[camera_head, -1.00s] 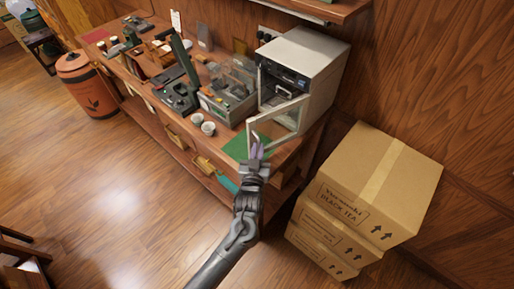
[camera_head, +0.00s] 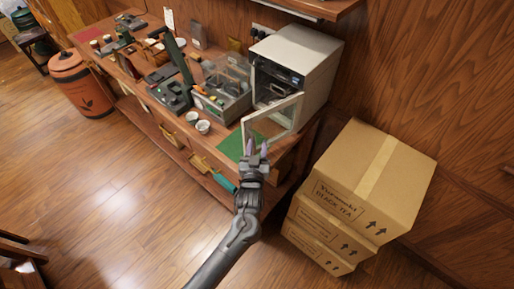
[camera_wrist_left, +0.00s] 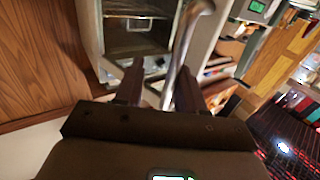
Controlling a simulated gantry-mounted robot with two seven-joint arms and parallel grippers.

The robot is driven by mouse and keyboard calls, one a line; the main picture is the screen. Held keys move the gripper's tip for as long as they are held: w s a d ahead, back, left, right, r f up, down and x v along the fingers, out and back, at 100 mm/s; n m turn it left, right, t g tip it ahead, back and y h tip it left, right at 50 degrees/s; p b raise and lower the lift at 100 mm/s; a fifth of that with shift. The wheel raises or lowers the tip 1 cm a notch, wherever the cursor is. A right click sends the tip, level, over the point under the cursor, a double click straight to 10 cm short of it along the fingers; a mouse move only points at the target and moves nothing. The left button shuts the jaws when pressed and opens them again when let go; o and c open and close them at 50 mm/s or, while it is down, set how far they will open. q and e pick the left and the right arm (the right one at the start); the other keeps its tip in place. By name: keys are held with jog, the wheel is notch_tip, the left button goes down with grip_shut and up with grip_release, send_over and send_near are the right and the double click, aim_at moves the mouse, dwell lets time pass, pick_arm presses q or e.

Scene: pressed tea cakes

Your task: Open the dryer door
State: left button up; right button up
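The dryer (camera_head: 312,58) is a pale boxy cabinet at the back right end of the workbench. Its glass door (camera_head: 244,133) is swung out toward the front, leaving the dark interior with shelves showing. The dryer's interior shows beyond. My right gripper is in neither view.
Stacked cardboard boxes (camera_head: 375,180) stand on the floor right of the bench. A green mat (camera_head: 231,147) lies below the door, with white cups (camera_head: 203,126) to its left. A clear-sided case (camera_head: 222,100) stands left of the dryer. The floor in front is mostly clear.

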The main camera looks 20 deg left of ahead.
pick_arm(q)
jog(key=v, duration=1.1)
jog(key=shift+w+r, duration=0.1)
jog(key=shift+c, duration=0.5)
